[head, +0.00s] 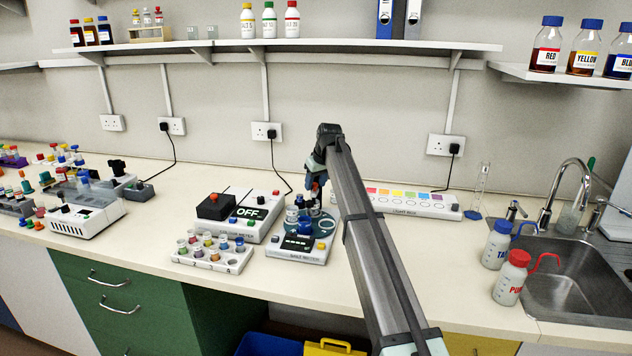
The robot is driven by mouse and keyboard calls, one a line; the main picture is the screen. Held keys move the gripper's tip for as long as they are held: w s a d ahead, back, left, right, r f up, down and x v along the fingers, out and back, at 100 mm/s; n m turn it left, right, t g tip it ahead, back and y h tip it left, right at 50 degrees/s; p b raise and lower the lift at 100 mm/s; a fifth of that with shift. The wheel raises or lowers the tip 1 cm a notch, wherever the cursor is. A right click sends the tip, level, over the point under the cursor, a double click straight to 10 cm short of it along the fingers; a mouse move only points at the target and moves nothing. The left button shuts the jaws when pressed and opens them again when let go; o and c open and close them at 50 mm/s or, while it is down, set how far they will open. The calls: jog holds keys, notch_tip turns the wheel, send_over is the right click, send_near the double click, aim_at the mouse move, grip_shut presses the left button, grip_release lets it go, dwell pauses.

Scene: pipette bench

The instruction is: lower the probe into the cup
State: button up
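A white meter with a dark display (298,243) stands near the front of the bench, its front label too small to read surely. Small pale cups or vials (292,214) stand at its back, close under my gripper (313,197). My gripper points down over the back right of this meter, partly behind my own arm. Small blue and orange-red parts show at its fingers. I cannot tell whether these are the probe, or whether the fingers hold anything. No probe can be picked out for sure, and the cup for it cannot be told apart from the other small vessels.
A colour meter reading OFF (249,214) stands at the back left. A rack of capped vials (213,251) is in front of it. A light box (414,204) lies behind my arm, right. Wash bottles (511,278) stand by the sink (570,290). The front right bench is clear.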

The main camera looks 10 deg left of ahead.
jog(key=shift+o, duration=0.2)
jog(key=shift+w+r, duration=0.1)
jog(key=shift+r, duration=0.05)
jog(key=shift+r, duration=0.25)
notch_tip(320, 180, up, 5)
jog(key=shift+w+f, duration=0.1)
jog(key=v, duration=1.4)
jog(key=s+a+f+y, duration=0.1)
jog(key=s+a+f, duration=0.3)
jog(key=a, duration=0.6)
jog(key=s+a+f+m+y, duration=0.1)
jog(key=s+a+f, duration=0.3)
jog(key=a, duration=0.5)
jog(key=s+a+f+y, duration=0.1)
jog(key=s+a+f, duration=0.3)
jog(key=a, duration=0.6)
jog(key=shift+s+a+f+m+y, duration=0.3)
jog(key=shift+s+a+f+y, duration=0.1)
jog(key=shift+f, duration=0.45)
jog(key=shift+w, duration=0.1)
